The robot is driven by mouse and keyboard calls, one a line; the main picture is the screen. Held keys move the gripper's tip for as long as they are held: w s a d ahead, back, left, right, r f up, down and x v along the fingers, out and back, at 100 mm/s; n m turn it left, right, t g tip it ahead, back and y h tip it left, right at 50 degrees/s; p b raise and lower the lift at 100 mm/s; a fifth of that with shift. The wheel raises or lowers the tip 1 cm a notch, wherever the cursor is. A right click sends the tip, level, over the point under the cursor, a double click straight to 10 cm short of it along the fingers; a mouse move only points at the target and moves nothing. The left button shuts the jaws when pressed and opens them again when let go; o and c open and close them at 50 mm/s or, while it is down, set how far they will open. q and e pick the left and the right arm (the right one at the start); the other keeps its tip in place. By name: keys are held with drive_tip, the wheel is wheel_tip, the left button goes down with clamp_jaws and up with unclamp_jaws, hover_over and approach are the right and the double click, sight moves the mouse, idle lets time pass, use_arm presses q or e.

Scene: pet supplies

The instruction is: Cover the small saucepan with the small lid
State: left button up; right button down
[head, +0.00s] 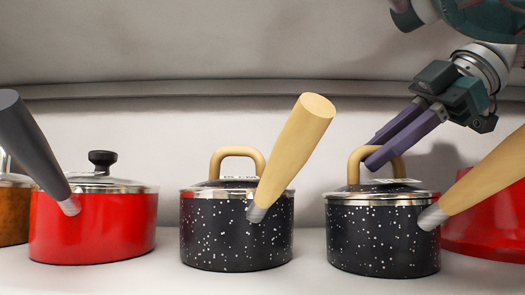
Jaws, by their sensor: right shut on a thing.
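A black saucepan with white speckles (383,240) and a light wooden handle stands on the white shelf at right. Its matching lid (352,190), with a tan loop handle, lies over the pan's mouth. The lid looks level, with its rim at the pan's rim; I cannot tell whether it is fully seated. My right gripper (374,153) comes in from the upper right and is shut on the lid's loop handle, its purple fingers tilted down to the left. My left gripper is not in view.
A similar speckled saucepan (236,235) with its lid on stands at the middle. A red lidded saucepan (92,228) stands left, with an orange-brown pot (13,215) beyond it. Red cookware (487,225) is at far right. Wooden pan handles stick out towards me.

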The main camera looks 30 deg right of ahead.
drive_tip(key=c, duration=0.8)
unclamp_jaws()
drive_tip(key=shift+o, duration=0.2)
drive_tip(key=shift+r, duration=0.1)
